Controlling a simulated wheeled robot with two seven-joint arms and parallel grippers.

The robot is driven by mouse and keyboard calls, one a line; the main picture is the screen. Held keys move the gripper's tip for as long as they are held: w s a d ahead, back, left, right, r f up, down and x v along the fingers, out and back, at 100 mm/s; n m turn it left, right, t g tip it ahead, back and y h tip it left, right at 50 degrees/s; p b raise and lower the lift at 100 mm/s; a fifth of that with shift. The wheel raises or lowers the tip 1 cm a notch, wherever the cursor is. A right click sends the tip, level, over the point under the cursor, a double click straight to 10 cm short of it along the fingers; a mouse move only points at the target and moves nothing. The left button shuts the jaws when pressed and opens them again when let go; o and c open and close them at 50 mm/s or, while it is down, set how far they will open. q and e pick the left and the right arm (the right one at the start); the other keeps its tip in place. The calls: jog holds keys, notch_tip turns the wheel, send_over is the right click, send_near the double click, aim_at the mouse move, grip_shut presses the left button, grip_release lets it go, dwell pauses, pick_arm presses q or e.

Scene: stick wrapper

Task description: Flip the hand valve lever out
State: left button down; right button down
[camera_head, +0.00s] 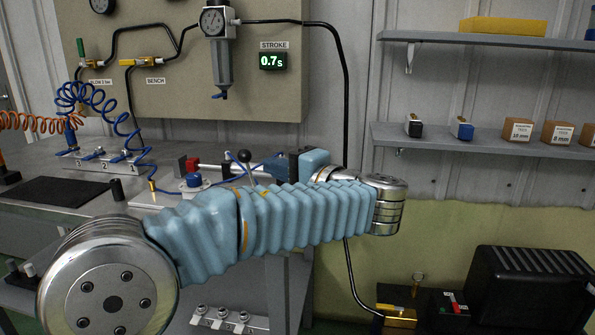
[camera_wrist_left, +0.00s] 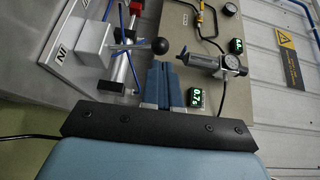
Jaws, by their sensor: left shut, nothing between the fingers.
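The hand valve lever is a thin metal rod with a black ball knob (camera_head: 244,157). In the head view it rises from behind my blue arm, which hides the valve body. In the left wrist view the knob (camera_wrist_left: 158,46) stands out from the grey valve block (camera_wrist_left: 92,47) on a light plate marked "IN". My left gripper (camera_head: 270,166) comes in from the right of the lever. Its blue fingers (camera_wrist_left: 165,76) are together with nothing between them. The fingertips appear close to the knob; contact cannot be told. My right gripper is not in view.
A cylinder with red and black ends (camera_head: 205,168) lies behind the lever. Blue coiled hose (camera_head: 88,97) and fittings are at left. A pressure regulator (camera_head: 217,50) and a display reading 0.7 s (camera_head: 272,61) are on the back panel. A shelf with boxes (camera_head: 480,140) is at right.

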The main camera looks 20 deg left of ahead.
aim_at(245, 157)
pick_arm(q)
jog(key=shift+p+x, duration=0.3)
jog(key=shift+x, duration=2.25)
jog(key=shift+a+b, duration=0.4)
jog(key=shift+a, duration=0.3)
jog(key=shift+s+a+r+n+h, duration=0.1)
jog(key=shift+a+n+h, duration=0.1)
jog(key=shift+n+h, duration=0.15)
